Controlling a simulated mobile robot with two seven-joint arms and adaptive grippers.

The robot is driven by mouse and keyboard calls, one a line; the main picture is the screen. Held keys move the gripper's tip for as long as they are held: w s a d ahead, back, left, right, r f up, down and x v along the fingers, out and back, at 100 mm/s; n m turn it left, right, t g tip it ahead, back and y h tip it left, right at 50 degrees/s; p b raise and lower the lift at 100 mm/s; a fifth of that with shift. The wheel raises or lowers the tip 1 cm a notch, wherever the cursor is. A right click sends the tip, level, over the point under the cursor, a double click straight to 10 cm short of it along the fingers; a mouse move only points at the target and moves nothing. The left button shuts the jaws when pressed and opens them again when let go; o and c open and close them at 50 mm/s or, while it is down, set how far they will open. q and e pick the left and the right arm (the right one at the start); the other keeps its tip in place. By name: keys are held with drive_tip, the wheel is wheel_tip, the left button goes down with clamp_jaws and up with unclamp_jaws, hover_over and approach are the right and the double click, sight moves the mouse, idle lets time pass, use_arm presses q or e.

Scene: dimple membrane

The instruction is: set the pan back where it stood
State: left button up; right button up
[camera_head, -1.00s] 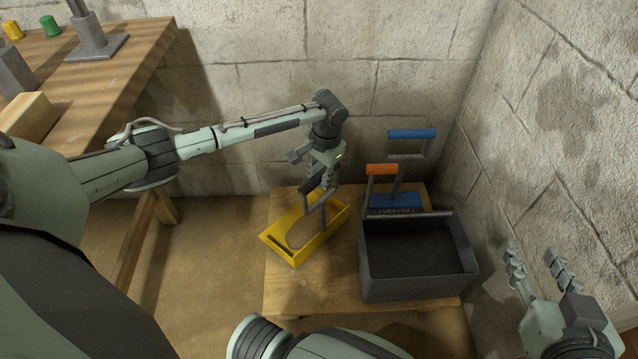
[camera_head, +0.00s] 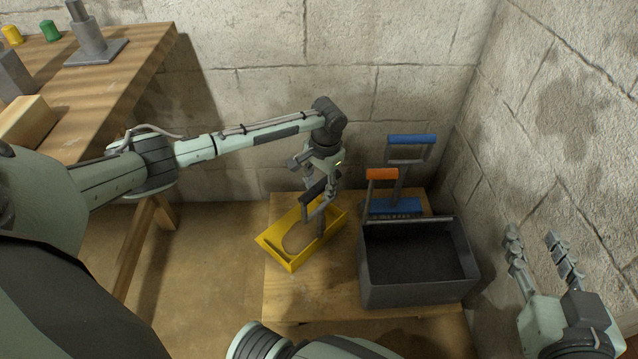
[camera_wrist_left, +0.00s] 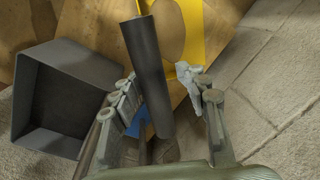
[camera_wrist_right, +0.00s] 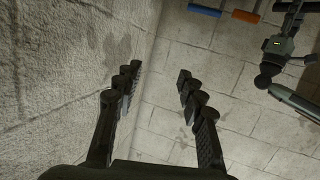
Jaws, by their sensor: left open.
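A yellow pan (camera_head: 270,245) rests on a low wooden stand, with a bail frame and a black grip (camera_head: 318,189) above it. My left gripper (camera_head: 324,182) is right at the grip, its wrist above. In the left wrist view the black grip (camera_wrist_left: 150,70) passes between the parted fingers (camera_wrist_left: 163,88), and part of the yellow pan (camera_wrist_left: 190,35) shows beyond. The fingers are open around the grip; contact cannot be told. My right gripper (camera_head: 532,238) is empty and open near the right wall; its parted fingers (camera_wrist_right: 157,72) also show in its wrist view.
A dark grey open box (camera_head: 375,290) stands right of the pan on the wooden stand (camera_head: 310,300). Behind it are a blue piece with a blue handle (camera_head: 412,139) and an orange-gripped handle (camera_head: 382,174). Stone walls (camera_head: 560,110) close the back and right. A wooden workbench (camera_head: 125,60) is left.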

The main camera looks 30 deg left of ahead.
use_arm(q)
drive_tip(key=shift+r, duration=0.2)
drive_tip(key=r, duration=0.1)
drive_tip(key=r+p, duration=0.1)
drive_tip(key=r, duration=0.3)
drive_tip(key=shift+d, duration=0.35)
wheel_tip(320, 180, up, 7)
drive_tip(key=p, duration=0.1)
drive_tip(key=shift+s+d+f+p, duration=0.15)
drive_tip(key=shift+d+f+p, duration=0.05)
drive_tip(key=shift+d+p, duration=0.15)
use_arm(e)
drive_tip(key=s+d+f+m+g+h, duration=0.1)
drive_tip(key=s+d+f+g+h, duration=0.3)
drive_tip(key=d+f, duration=0.5)
drive_tip(key=shift+s+f+g, duration=0.55)
drive_tip(key=shift+s+g, duration=0.5)
drive_tip(key=shift+g, duration=0.15)
drive_tip(key=shift+a, duration=0.1)
